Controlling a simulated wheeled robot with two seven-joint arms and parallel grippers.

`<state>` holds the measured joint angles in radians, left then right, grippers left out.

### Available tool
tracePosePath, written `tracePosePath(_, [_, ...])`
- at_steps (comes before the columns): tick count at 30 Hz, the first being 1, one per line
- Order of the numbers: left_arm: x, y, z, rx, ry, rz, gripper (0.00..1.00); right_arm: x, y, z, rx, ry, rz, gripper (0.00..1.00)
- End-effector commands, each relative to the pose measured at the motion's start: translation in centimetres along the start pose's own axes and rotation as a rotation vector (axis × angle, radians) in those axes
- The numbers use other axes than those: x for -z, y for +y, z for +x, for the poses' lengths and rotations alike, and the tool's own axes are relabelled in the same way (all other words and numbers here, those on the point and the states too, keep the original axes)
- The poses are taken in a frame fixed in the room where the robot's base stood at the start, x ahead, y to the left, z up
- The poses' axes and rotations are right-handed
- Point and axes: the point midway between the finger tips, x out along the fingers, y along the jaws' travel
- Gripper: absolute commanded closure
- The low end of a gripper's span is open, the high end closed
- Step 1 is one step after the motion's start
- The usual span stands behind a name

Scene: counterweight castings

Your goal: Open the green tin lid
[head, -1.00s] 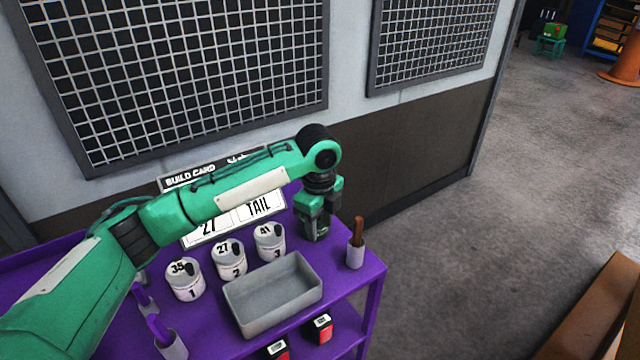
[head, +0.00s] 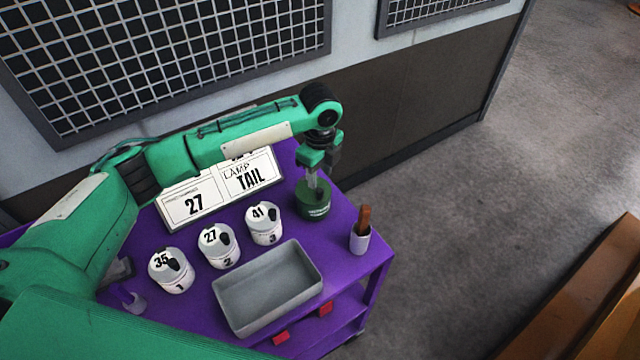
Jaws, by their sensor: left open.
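The green tin (head: 313,205) stands upright at the back right of the purple cart top, with pale lettering on its front. My left gripper (head: 315,182) points down over the tin, its open fingers at the lid. They hide part of the tin's top, and I cannot tell whether they touch the lid. The lid appears to be on the tin. My right gripper is not in view.
Three white numbered pots, 35 (head: 171,270), 27 (head: 219,246) and 41 (head: 264,223), stand behind a grey tray (head: 240,325). A card reading 27 TAIL (head: 190,206) stands behind the pots.

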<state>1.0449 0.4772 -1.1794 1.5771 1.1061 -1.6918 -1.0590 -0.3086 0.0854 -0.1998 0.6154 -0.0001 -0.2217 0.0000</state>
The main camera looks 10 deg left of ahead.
Motion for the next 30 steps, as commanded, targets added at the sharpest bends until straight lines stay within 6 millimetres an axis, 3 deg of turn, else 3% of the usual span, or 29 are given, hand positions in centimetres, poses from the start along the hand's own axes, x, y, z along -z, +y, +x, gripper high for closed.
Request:
tracePosePath(5, [0.1, 0.1, 3.3, -0.002, 0.000, 0.001, 0.59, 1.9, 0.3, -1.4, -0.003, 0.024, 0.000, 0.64])
tracePosePath(10, [0.1, 0.0, 5.6, 0.000, 0.000, 0.001, 0.59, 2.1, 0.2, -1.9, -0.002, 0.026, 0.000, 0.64])
tracePosePath(23, [0.0, 0.0, 6.7, 0.001, 0.000, 0.002, 0.59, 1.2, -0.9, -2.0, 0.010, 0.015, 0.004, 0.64])
tracePosePath(29, [0.0, 0.0, 6.7, 0.001, 0.000, 0.001, 0.98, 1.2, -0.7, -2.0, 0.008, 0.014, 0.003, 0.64])
tracePosePath(30, [0.0, 0.0, 6.7, 0.001, 0.000, 0.001, 1.00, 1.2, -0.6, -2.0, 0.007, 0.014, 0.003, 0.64])
